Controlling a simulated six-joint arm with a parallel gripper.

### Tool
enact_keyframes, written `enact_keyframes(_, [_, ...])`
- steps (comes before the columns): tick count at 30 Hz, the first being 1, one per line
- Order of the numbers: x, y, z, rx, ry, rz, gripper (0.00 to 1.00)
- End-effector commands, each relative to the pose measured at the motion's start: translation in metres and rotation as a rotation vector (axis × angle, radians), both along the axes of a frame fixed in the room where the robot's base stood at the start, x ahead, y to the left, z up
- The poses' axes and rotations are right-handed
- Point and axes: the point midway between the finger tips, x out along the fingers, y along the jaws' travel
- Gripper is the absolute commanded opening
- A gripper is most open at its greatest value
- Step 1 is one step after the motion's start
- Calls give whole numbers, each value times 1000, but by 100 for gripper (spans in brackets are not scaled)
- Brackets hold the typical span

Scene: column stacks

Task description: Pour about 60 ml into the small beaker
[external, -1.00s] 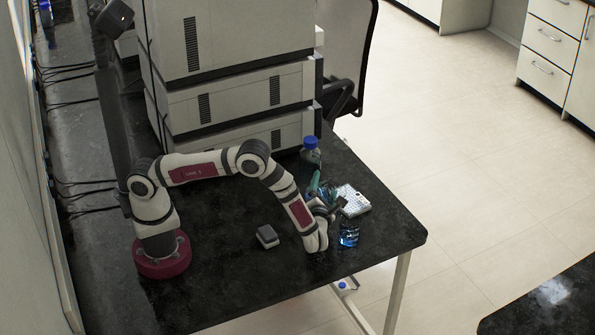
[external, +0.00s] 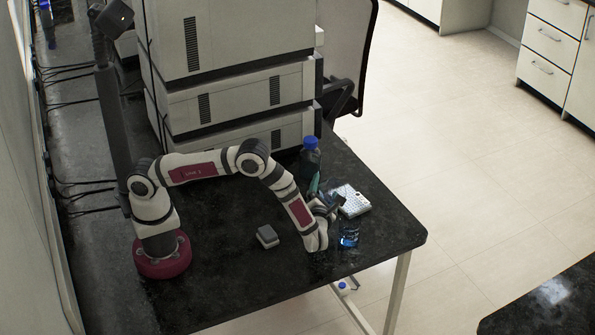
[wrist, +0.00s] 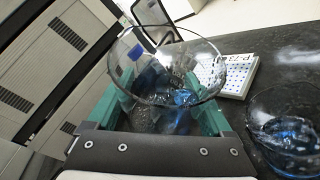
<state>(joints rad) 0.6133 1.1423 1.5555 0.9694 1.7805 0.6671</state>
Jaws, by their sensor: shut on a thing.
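My gripper (wrist: 165,85) has green fingers and is shut on a clear glass beaker (wrist: 185,45) with blue liquid inside; I see its wide round rim from above in the wrist view. In the external view my gripper (external: 322,193) is over the right part of the bench, and the held beaker is mostly hidden there. The small beaker (external: 348,237) stands on the bench just in front and to the right of the gripper. It also shows at the right edge of the wrist view (wrist: 285,135), cut off by the frame, with blue liquid in it. I cannot read either level.
A white tray with dark dots (external: 352,201) lies behind the small beaker. A blue-capped bottle (external: 310,160) stands behind the gripper near the stacked instruments (external: 240,100). A small grey box (external: 267,236) lies left of the gripper. The bench's right edge is close.

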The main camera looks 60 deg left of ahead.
Motion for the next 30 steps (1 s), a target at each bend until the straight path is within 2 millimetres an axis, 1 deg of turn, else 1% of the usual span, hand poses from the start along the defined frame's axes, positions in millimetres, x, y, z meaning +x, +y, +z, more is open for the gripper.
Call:
enact_keyframes(24, [0,0,0,-3,-2,0,16])
enact_keyframes(26, [0,0,2,-29,-17,0,16])
enact_keyframes(29, [-1,2,5,-147,-82,2,16])
enact_keyframes(30, [-2,4,-3,-171,-93,3,16])
